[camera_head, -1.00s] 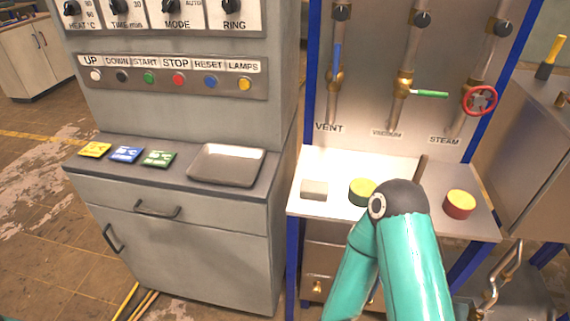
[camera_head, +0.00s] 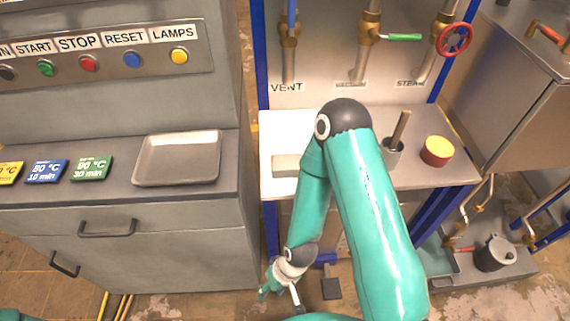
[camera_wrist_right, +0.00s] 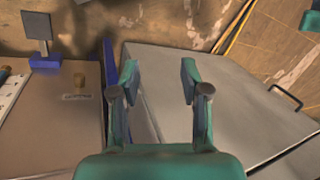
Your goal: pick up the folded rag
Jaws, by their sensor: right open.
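A pale, flat block that looks like the folded rag (camera_head: 286,165) lies on the steel bench top (camera_head: 285,128), partly hidden behind my right arm in the head view. My right gripper (camera_head: 280,294) is low in front of the bench and cabinet, below the bench top and apart from the rag. In the wrist view my right gripper (camera_wrist_right: 159,80) has its two fingers spread with nothing between them. The rag does not show in the wrist view. My left gripper is not in view.
A red-and-yellow round piece (camera_head: 437,151) and a metal cup with a rod (camera_head: 391,152) stand on the bench right of my arm. An empty tray (camera_head: 178,158) and several coloured cards sit on the grey cabinet (camera_head: 160,270). Pipes and valves rise behind the bench.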

